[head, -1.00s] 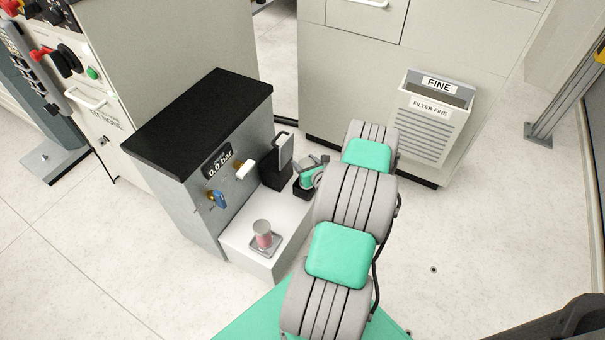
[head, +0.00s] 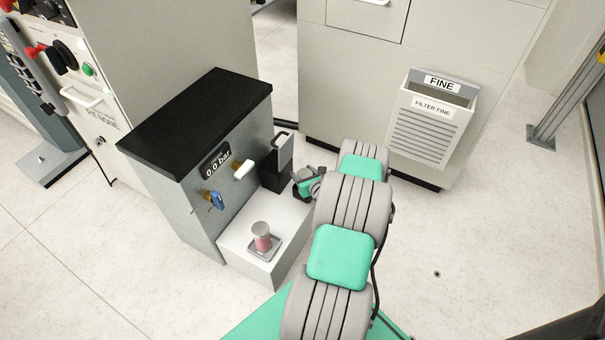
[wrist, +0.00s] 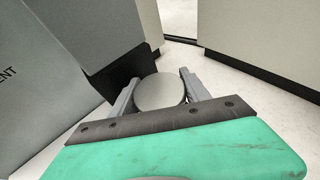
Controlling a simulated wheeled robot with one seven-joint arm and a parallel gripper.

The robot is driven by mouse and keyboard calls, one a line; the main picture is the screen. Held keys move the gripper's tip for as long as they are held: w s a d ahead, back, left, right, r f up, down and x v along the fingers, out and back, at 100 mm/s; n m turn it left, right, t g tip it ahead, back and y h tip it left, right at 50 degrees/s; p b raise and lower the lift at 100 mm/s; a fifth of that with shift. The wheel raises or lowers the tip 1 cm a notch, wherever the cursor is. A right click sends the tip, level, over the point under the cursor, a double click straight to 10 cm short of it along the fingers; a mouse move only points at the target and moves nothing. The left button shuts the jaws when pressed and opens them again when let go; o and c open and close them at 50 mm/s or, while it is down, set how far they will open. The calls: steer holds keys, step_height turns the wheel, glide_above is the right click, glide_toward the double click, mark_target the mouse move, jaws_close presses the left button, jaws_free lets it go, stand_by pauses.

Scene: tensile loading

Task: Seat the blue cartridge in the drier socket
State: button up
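My gripper (wrist: 160,92) has its two grey fingers on either side of a round piece with a flat grey top (wrist: 160,91), and they appear to touch it. Its side is hidden, so no blue shows; the top resembles that of the pink cartridge. In the head view my gripper (head: 308,182) is low, just right of a black block (head: 275,178) with an upright grey plate (head: 285,152). The black block also shows left of the fingers in the wrist view (wrist: 126,78). I cannot clearly make out a socket opening.
A pink cartridge with a grey cap (head: 262,238) stands in a small square holder on the white ledge (head: 237,236). The grey cabinet (head: 178,200) has a gauge reading 0.0 bar (head: 216,160), a white lever (head: 243,170) and a blue valve (head: 214,200). A FINE bin (head: 432,120) hangs at right.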

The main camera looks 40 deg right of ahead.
steer(key=o, duration=0.4)
steer(key=shift+s+r+p, duration=0.25)
steer(key=shift+r+p, duration=0.1)
steer(key=p+v, duration=0.3)
steer(key=v, duration=0.8)
steer(key=w+a+r+n+g+y, duration=0.25)
steer(key=w+a+r+n, duration=0.35)
steer(key=n, duration=0.3)
steer(key=w+a+r+n+g+y, duration=0.1)
steer(key=w+a+r+n+y, duration=0.3)
steer(key=a+r+n, duration=0.35)
steer(key=s+a+r+n+g, duration=0.35)
steer(key=a+r+n, duration=0.35)
steer(key=a+n, duration=0.45)
steer(key=s+a+r+n+g+h, duration=0.1)
steer(key=s+a+r+n, duration=0.2)
steer(key=s, duration=0.2)
steer(key=s+a+r+n+g, duration=0.1)
steer(key=s+a+r+n, duration=0.2)
steer(key=s, duration=0.3)
steer(key=s+a+r+n+g+h, duration=0.1)
steer(key=s+a+r+n, duration=0.2)
steer(key=s+r+n, duration=0.1)
steer(key=shift+s+a+r+n+g+h, duration=0.1)
steer(key=shift+s+r+n+g+h, duration=0.3)
steer(key=shift+s+n, duration=0.25)
